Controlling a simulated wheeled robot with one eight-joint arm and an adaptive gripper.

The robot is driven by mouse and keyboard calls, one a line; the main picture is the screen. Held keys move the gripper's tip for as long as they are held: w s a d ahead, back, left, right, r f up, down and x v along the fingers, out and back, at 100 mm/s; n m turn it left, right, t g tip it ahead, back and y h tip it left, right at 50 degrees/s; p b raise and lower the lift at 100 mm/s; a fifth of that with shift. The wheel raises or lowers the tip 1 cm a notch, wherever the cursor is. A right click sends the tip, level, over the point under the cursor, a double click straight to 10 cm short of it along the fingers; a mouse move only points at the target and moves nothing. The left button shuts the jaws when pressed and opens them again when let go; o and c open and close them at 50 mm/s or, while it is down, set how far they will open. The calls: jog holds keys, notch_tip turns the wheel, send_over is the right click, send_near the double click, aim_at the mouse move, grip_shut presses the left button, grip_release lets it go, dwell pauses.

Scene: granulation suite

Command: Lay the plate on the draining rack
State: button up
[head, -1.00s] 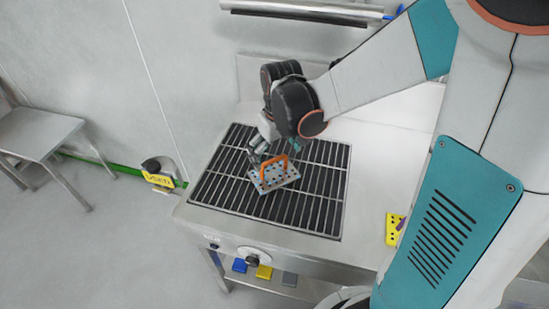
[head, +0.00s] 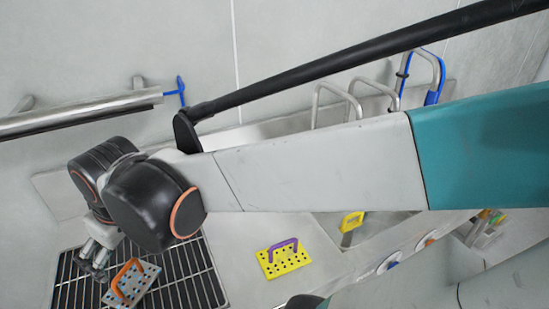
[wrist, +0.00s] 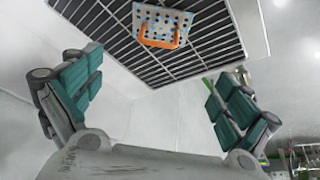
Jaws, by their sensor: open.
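In the wrist view the same plate (wrist: 172,20) lies on the rack bars (wrist: 207,44), near the top edge of the picture. My gripper (head: 95,266) is just left of the plate and above the rack in the head view. In the wrist view my gripper (wrist: 152,95) has its two teal-padded fingers wide apart. Nothing is between them, and the plate is clear of both fingers.
A yellow perforated plate (head: 284,261) with a purple handle lies on the steel counter (head: 250,228) right of the rack. Blue-marked metal pipes and a wall rail (head: 80,115) are at the back.

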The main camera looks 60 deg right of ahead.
jog(key=s+r+m+t, duration=0.1)
jog(key=s+t, duration=0.1)
jog(key=s, duration=0.4)
jog(key=shift+r+t, duration=0.3)
